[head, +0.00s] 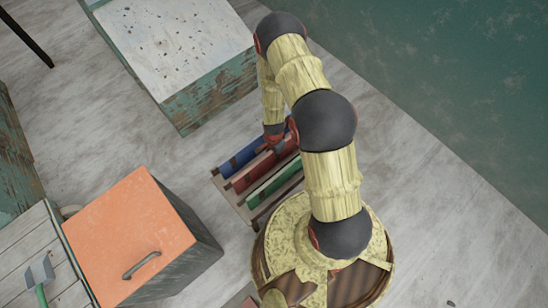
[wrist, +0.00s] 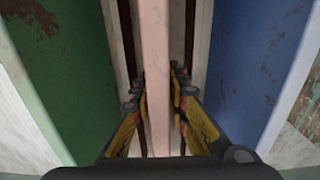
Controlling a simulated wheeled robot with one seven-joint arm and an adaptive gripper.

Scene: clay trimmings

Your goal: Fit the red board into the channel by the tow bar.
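The red board (head: 262,171) stands on edge in a low slatted rack, between a blue board and a green board. My gripper (head: 274,137) is over its far end. In the wrist view the board shows as a pale red strip (wrist: 156,60) running between the two fingers of my gripper (wrist: 158,90). I cannot make out a tow bar.
The blue board (head: 240,157) and green board (head: 275,185) stand close on either side. An orange-topped box (head: 125,230) is at lower left. A large speckled block (head: 175,40) stands behind the rack. Grey floor (head: 430,165) at right is mostly clear.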

